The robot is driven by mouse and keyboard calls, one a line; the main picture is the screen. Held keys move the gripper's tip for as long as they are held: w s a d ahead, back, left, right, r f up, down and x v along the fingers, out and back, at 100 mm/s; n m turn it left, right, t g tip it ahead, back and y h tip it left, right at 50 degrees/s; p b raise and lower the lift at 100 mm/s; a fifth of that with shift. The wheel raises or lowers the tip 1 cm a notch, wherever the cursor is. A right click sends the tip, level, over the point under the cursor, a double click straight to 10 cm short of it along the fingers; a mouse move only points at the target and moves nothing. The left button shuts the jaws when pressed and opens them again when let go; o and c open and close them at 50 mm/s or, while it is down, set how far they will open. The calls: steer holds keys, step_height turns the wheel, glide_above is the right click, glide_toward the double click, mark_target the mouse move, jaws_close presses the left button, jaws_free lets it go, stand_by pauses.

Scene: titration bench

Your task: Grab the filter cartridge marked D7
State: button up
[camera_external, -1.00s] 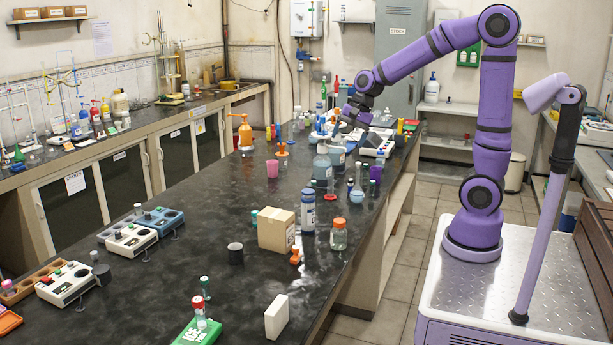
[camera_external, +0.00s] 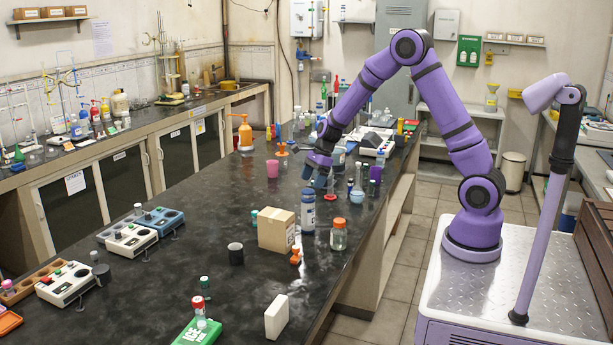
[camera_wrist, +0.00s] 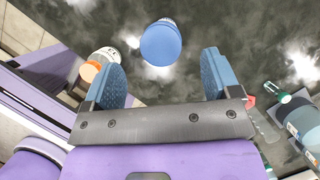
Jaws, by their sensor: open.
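No D7 mark can be read in either view, so I cannot tell for sure which thing is the filter cartridge. A blue-capped cylinder with a pale label band (camera_external: 308,214) stands upright on the dark bench. In the wrist view its round blue top (camera_wrist: 165,42) lies ahead, between the lines of my two fingers and apart from both. My gripper (camera_external: 317,172) hangs above the bench, pointing down, just over this cylinder. In the wrist view my gripper (camera_wrist: 161,62) is open with blue finger pads and nothing between them.
An orange-lidded jar (camera_external: 339,236) stands close to the cylinder, also near my left finger in the wrist view (camera_wrist: 98,66). A cardboard box (camera_external: 276,231) stands just left of it. Bottles and a blue flask (camera_external: 357,196) stand behind.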

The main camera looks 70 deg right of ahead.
mark_target(309, 190)
steer(key=shift+d+x, duration=0.2)
steer(key=shift+x, duration=3.6)
steer(key=shift+s, duration=0.1)
steer(key=shift+c, duration=0.5)
steer(key=c, duration=1.3)
